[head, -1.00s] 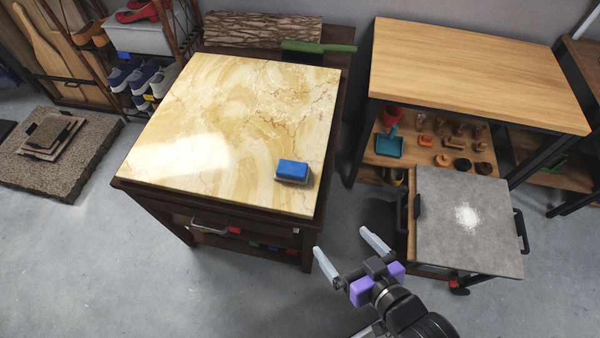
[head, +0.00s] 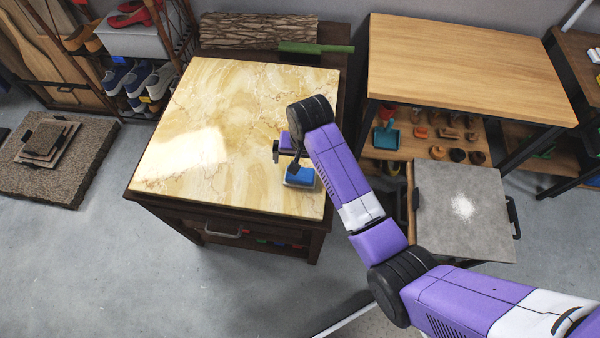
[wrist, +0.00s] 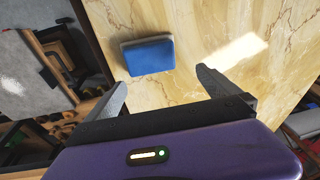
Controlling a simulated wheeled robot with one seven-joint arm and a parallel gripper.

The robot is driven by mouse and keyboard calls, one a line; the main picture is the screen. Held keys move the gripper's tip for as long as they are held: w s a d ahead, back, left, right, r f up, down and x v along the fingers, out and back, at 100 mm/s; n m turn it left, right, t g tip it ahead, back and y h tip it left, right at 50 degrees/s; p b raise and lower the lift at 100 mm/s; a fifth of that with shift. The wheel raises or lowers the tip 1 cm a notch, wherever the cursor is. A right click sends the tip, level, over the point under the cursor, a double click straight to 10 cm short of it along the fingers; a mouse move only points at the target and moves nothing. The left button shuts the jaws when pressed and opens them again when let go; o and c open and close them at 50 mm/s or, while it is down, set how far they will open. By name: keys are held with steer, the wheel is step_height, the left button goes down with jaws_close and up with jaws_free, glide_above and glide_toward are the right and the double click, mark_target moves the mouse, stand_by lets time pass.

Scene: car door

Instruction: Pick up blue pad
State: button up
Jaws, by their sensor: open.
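The blue pad (head: 300,176) is a small block with a blue top and a pale lower layer. It lies on the yellow marbled tabletop (head: 190,110), near the front right corner. It also shows in the wrist view (wrist: 148,56), lying flat beyond the fingers. My gripper is open and empty, and in the wrist view its fingertips (wrist: 160,82) stand apart, with the pad ahead of the gap between them.
To the right stand a wooden workbench (head: 470,65) and a grey slab (head: 465,225) with white powder. The tabletop left of the pad is clear.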

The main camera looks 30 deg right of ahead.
mark_target(300, 173)
steer(key=shift+s+r+m+g, duration=0.4)
steer(key=shift+s+r+g, duration=0.4)
steer(key=shift+g, duration=0.3)
step_height(300, 173, down, 2)
steer(key=shift+f, duration=0.15)
steer(key=shift+w+a+f+p, duration=0.1)
steer(key=shift+f+p, duration=0.15)
steer(key=shift+f, duration=1.1)
steer(key=shift+a+f+p, duration=0.1)
steer(key=shift+f+p, duration=0.15)
steer(key=shift+f, duration=1.05)
steer(key=c, duration=1.3)
